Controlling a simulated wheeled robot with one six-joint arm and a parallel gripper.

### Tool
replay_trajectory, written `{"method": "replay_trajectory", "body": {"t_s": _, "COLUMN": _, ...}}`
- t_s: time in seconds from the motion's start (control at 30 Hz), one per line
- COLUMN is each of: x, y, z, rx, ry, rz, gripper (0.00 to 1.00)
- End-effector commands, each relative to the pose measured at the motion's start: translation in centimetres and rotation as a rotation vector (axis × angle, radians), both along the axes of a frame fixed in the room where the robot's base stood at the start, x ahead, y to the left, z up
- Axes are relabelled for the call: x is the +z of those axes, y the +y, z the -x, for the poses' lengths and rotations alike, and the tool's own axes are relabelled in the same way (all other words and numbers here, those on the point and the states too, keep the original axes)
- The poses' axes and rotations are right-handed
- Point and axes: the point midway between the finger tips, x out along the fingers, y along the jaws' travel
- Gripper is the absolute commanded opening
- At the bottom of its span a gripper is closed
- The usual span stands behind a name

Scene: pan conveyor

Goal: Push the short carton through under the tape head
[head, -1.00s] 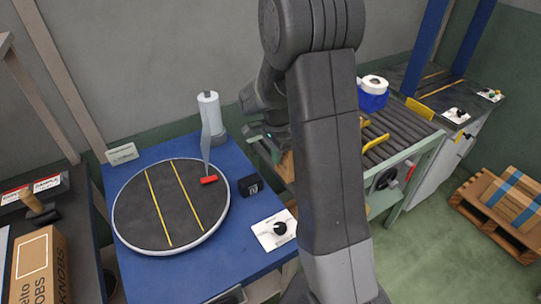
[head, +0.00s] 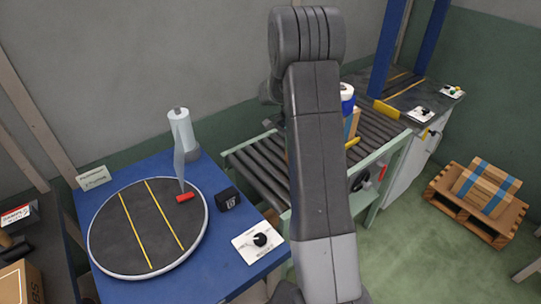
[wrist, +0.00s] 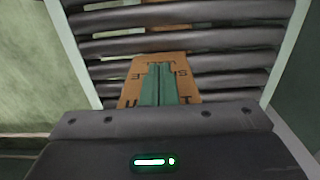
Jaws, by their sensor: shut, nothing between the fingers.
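In the wrist view the brown carton (wrist: 130,90) with dark printing lies on the dark rollers, directly beyond my gripper. My gripper (wrist: 161,70) has its two green fingers together, with nothing between them, and they overlap the carton in the picture. I cannot tell whether they touch it. In the head view my arm hides the gripper. The blue tape head with a white roll (head: 347,97) shows just right of my arm over the conveyor. A tan carton face (head: 353,122) shows below it, partly hidden. I cannot tell if it is the same carton.
The roller conveyor (head: 258,168) has pale green side rails and yellow guides (head: 386,109). A blue table with a round turntable (head: 110,222), a wrap roll (head: 181,133) and a control plate (head: 259,242) stands left. A wooden pallet with a strapped carton (head: 485,187) is on the floor right.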

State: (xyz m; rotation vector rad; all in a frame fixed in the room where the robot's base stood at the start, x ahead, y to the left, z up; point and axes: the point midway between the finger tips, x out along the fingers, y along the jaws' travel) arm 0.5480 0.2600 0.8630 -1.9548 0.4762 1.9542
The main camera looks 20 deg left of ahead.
Motion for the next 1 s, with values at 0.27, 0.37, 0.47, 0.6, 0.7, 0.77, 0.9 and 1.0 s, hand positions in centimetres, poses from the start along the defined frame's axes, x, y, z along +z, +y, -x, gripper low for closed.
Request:
{"method": "replay_trajectory", "body": {"t_s": 0.27, "x": 0.1, "y": -3.9, "z": -7.4, "rx": -0.005, "ry": 0.000, "rz": 0.000, "gripper": 0.00}}
{"method": "replay_trajectory", "body": {"t_s": 0.37, "x": 0.1, "y": -4.8, "z": -9.2, "rx": -0.003, "ry": 0.000, "rz": 0.000, "gripper": 0.00}}
{"method": "replay_trajectory", "body": {"t_s": 0.47, "x": 0.1, "y": -5.4, "z": -10.3, "rx": -0.001, "ry": 0.000, "rz": 0.001, "gripper": 0.00}}
{"method": "replay_trajectory", "body": {"t_s": 0.6, "x": 0.0, "y": -5.7, "z": -10.8, "rx": 0.000, "ry": 0.000, "rz": 0.001, "gripper": 0.00}}
{"method": "replay_trajectory", "body": {"t_s": 0.7, "x": 0.0, "y": -5.7, "z": -10.8, "rx": 0.001, "ry": 0.000, "rz": 0.001, "gripper": 0.00}}
{"method": "replay_trajectory", "body": {"t_s": 0.77, "x": 0.0, "y": -5.6, "z": -10.8, "rx": 0.000, "ry": 0.000, "rz": 0.001, "gripper": 0.00}}
{"method": "replay_trajectory", "body": {"t_s": 0.9, "x": 0.0, "y": -5.6, "z": -10.8, "rx": 0.000, "ry": 0.000, "rz": 0.001, "gripper": 0.00}}
{"method": "replay_trajectory", "body": {"t_s": 1.0, "x": 0.0, "y": -5.7, "z": -10.7, "rx": 0.000, "ry": 0.000, "rz": 0.000, "gripper": 0.00}}
